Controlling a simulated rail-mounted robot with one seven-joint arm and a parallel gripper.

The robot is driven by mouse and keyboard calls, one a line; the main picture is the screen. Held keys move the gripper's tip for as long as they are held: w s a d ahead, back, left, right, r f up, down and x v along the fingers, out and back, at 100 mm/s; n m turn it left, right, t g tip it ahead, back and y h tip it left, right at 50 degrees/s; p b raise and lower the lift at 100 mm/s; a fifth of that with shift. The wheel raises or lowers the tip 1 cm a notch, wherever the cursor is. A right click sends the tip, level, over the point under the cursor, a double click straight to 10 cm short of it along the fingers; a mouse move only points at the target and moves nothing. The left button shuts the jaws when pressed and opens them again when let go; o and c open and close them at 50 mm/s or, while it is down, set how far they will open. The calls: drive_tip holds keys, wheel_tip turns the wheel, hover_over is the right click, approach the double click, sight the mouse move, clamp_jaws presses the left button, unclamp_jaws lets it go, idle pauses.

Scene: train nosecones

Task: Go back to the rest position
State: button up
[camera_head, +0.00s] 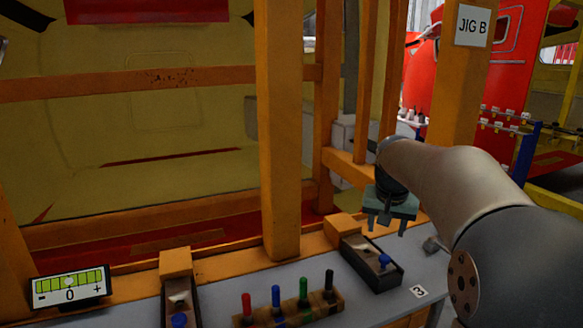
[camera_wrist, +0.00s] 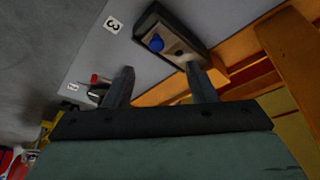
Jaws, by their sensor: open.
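My gripper (camera_head: 387,224) hangs from my arm on the right of the head view, above the grey worktop. Its two fingers point down and stand apart, with nothing between them. In the wrist view my gripper (camera_wrist: 160,83) is also open and empty. Beyond its fingertips in that view lies a dark box with a blue knob (camera_wrist: 156,44). The same dark box (camera_head: 395,277) shows in the head view below and slightly left of the gripper, on the worktop by the label 3. The gripper is apart from it.
Orange posts (camera_head: 283,130) and rails frame the worktop's back. A rack of coloured markers (camera_head: 290,309), a second dark box (camera_head: 181,301) and a level display (camera_head: 70,289) stand to the left. A JIG B sign (camera_head: 472,26) hangs at right.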

drive_tip(key=s+a+f+n+g, duration=0.1)
drive_tip(key=s+a+f, duration=0.2)
drive_tip(key=s, duration=0.7)
drive_tip(key=s+a+f+n+g+y, duration=0.1)
drive_tip(key=s+a+f, duration=0.3)
drive_tip(key=s, duration=0.6)
drive_tip(key=s+a+f+n+g, duration=0.1)
drive_tip(key=s+a+f+n, duration=0.2)
drive_tip(key=s+f, duration=0.4)
drive_tip(key=s+a, duration=0.1)
drive_tip(key=s, duration=0.2)
drive_tip(key=shift+s+a+f+y, duration=0.2)
drive_tip(key=shift+s+f+y, duration=0.05)
drive_tip(key=shift+s+y, duration=0.15)
